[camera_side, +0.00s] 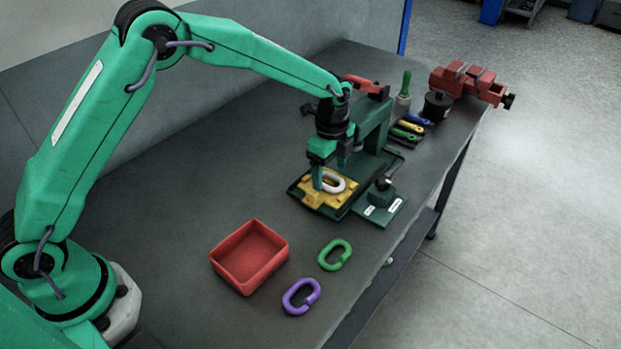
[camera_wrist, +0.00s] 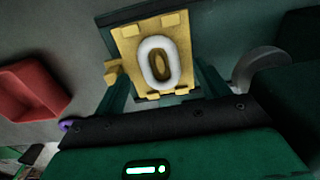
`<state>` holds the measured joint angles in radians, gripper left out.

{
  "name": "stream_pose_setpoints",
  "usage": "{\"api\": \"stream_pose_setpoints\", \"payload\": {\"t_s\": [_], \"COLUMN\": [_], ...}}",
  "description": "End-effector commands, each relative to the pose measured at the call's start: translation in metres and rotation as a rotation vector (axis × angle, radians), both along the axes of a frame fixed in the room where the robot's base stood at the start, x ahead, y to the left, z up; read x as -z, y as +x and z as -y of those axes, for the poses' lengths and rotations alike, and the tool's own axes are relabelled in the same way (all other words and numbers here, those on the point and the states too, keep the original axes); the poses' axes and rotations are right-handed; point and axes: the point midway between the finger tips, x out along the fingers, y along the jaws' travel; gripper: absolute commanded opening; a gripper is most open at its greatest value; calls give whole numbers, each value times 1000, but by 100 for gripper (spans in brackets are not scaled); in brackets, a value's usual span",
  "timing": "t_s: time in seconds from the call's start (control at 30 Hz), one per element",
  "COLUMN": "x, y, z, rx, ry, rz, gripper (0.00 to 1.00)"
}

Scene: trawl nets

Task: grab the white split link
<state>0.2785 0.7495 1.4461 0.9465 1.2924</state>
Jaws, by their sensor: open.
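The white split link (camera_side: 333,182) lies on a yellow fixture plate (camera_side: 312,196) on the dark green machine base. In the wrist view the white link (camera_wrist: 143,60) is an oval ring lying flat on the yellow plate (camera_wrist: 130,45), between and beyond my fingertips. My gripper (camera_side: 318,178) points down at the plate, close to the link's left side. In the wrist view my gripper (camera_wrist: 160,82) has its two green fingers spread apart, with nothing held. I cannot tell whether a finger touches the link or plate.
A red tray (camera_side: 249,257) stands left of a green link (camera_side: 335,255) and a purple link (camera_side: 301,296). The green press (camera_side: 372,125) rises just behind my gripper. Tools (camera_side: 408,127) and a red vise (camera_side: 467,84) are farther back. Bare bench lies left of the machine.

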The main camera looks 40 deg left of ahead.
Motion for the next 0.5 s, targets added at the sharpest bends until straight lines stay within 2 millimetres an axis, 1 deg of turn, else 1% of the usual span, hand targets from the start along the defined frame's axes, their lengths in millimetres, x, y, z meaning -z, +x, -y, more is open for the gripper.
{"api": "stream_pose_setpoints", "payload": {"t_s": [0.03, 0.2, 0.5], "x": [7, 17, 18], "y": [0, 0, 0], "z": [0, 0, 0], "rx": [0, 0, 0], "ry": [0, 0, 0], "rz": [-2, 0, 1], "gripper": [74, 74, 74]}}
